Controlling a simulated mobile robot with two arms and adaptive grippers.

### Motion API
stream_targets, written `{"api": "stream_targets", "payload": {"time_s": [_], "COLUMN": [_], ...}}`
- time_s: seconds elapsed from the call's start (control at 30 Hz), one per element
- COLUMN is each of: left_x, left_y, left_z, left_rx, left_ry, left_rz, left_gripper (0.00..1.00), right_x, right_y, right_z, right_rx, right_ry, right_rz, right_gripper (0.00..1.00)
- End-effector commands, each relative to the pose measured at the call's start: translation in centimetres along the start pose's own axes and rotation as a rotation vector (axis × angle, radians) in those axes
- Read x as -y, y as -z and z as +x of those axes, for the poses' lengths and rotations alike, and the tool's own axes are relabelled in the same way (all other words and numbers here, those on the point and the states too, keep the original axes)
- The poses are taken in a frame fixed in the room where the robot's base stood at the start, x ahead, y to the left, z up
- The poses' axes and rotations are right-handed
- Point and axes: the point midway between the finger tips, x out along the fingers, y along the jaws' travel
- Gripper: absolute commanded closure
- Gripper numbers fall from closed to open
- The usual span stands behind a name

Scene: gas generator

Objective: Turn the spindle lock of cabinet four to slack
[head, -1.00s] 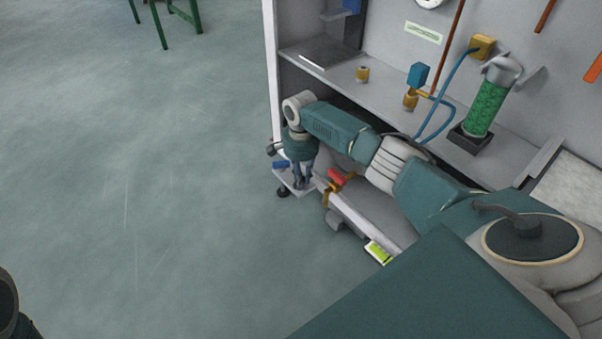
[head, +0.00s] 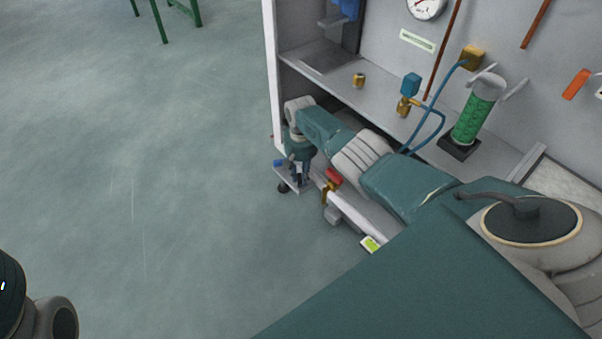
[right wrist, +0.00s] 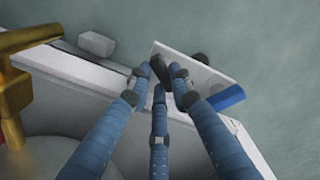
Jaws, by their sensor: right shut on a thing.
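My right gripper (head: 300,182) reaches down to the lower front left corner of the cabinet (head: 270,80). In the right wrist view its blue fingers (right wrist: 160,78) are shut around a small dark part, apparently the spindle lock (right wrist: 161,70), at the white plate (right wrist: 205,70). The fingers cover most of this part, so its turn position cannot be told. A blue tab (right wrist: 227,97) sits at the plate's edge and also shows in the head view (head: 279,163). No cabinet number is readable. My left gripper is out of the picture.
A red-handled brass valve (head: 332,180) stands right of the gripper; its brass body (right wrist: 18,88) is close in the wrist view. The shelf above carries a brass fitting (head: 359,80), a blue-topped valve with hose (head: 410,85) and a green cylinder (head: 474,115). Open floor lies left.

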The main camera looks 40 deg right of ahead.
Motion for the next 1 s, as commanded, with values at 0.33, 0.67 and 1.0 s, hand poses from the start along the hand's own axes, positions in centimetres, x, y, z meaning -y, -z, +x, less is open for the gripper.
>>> {"api": "stream_targets", "payload": {"time_s": [0.33, 0.67, 1.0], "left_x": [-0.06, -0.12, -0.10], "left_y": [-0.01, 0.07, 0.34], "left_z": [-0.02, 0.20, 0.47], "left_rx": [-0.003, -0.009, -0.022], "left_ry": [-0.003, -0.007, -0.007], "left_rz": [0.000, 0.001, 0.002], "left_gripper": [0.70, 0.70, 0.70], "right_x": [0.08, 0.10, 0.12], "right_y": [0.04, 0.17, 0.23], "right_z": [0.10, 0.07, 0.05], "right_rx": [0.003, 0.003, 0.002], "right_ry": [0.001, 0.001, 0.000], "right_rz": [-0.318, -0.541, -0.637], "right_gripper": [1.00, 1.00, 1.00]}}
